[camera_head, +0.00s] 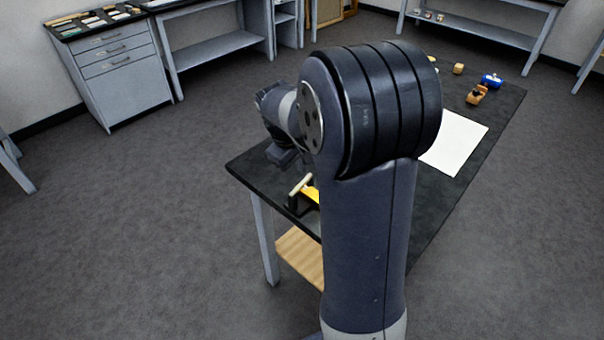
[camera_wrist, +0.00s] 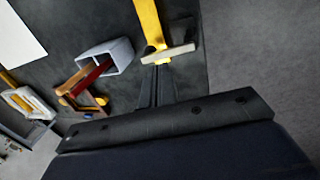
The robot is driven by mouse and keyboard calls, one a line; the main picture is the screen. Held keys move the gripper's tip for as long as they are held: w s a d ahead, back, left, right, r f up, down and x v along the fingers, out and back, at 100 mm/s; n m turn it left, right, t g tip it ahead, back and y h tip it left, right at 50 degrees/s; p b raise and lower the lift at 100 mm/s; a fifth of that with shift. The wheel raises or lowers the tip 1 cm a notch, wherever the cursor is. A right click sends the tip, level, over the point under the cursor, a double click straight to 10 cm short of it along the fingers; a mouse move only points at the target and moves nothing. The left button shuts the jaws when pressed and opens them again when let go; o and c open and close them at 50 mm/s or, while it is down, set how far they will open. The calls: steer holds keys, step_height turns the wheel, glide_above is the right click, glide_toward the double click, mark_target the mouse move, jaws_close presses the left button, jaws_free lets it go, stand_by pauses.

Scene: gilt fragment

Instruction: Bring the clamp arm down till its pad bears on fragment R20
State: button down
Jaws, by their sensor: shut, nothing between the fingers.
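In the wrist view a yellow clamp arm (camera_wrist: 148,22) reaches in from the top and ends at a cream crossbar (camera_wrist: 168,54). My gripper (camera_wrist: 158,68) is shut and empty, its dark fingertips just below the crossbar; I cannot tell whether they touch it. In the head view the yellow clamp arm (camera_head: 311,195) and cream crossbar (camera_head: 301,186) show at the table's near left corner, partly behind my arm. My gripper (camera_head: 283,157) shows there as a dark shape above the table. I cannot make out fragment R20 or the pad's contact.
The dark table (camera_head: 249,166) runs away to the right. A grey open box (camera_wrist: 121,53) and a wooden frame (camera_wrist: 72,90) stand left of the clamp in the wrist view. A white sheet (camera_head: 457,143), a blue object (camera_head: 491,80) and small wooden pieces lie further along.

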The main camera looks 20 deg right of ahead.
mark_target(306, 180)
steer(key=shift+x, duration=2.25)
steer(key=shift+r+p, duration=0.1)
steer(key=shift+p, duration=0.45)
steer(key=shift+d+y+p, duration=0.1)
steer(key=shift+y+p, duration=0.3)
steer(key=shift+p, duration=0.1)
steer(key=shift+d+g+y+p, duration=0.15)
steer(key=shift+g+y+p, duration=0.15)
steer(key=shift+p, duration=0.25)
steer(key=shift+w+d+f+y+p, duration=0.15)
steer(key=shift+d+f+y+p, duration=0.1)
steer(key=shift+f+y+p, duration=0.3)
steer(key=shift+w+d+f+g+b, duration=0.15)
steer(key=shift+f+g+b, duration=0.15)
steer(key=shift+f+b, duration=0.15)
steer(key=shift+r, duration=0.2)
